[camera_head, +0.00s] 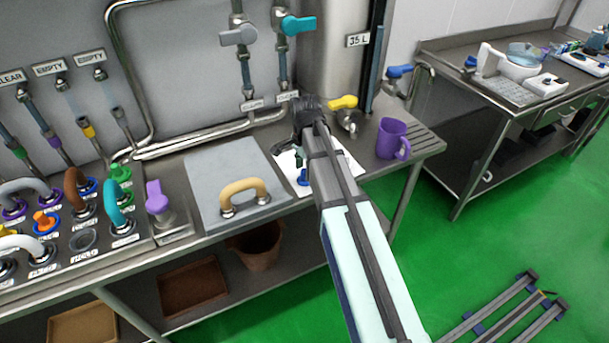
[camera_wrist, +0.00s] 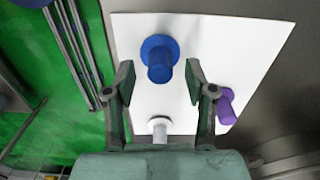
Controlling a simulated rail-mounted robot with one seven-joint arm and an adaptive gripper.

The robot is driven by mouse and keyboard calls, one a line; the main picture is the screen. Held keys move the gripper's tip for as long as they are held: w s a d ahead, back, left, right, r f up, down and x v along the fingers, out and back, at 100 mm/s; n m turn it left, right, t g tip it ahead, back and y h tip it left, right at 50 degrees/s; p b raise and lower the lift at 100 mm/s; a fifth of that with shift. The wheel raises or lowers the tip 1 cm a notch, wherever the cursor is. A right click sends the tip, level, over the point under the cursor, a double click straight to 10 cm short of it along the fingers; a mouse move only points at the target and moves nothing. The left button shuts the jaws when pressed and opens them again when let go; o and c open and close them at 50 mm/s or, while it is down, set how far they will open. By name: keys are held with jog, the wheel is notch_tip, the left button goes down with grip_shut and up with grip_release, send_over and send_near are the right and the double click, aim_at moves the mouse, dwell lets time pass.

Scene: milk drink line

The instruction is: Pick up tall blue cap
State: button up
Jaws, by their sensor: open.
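The tall blue cap (camera_wrist: 160,60) has a round flange and a tall cylindrical knob. It stands on a white sheet (camera_wrist: 215,30) in the wrist view, just beyond my fingertips and lined up with the gap between them. In the head view, a small part of the blue cap (camera_head: 303,178) shows beside my arm, on the white sheet (camera_head: 348,168). My gripper (camera_wrist: 159,80) is open, with nothing between its fingers. In the head view, my gripper (camera_head: 299,155) is over the sheet and partly hidden by my arm.
A white cap (camera_wrist: 160,127) and a purple cap (camera_wrist: 227,103) are also on the sheet, close to my fingers. A purple jug (camera_head: 390,138) stands to the right. A grey lid with a tan handle (camera_head: 243,190) lies to the left. A yellow-handled tap (camera_head: 343,103) is behind.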

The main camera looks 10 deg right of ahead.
jog(key=shift+f, duration=0.9)
grip_shut()
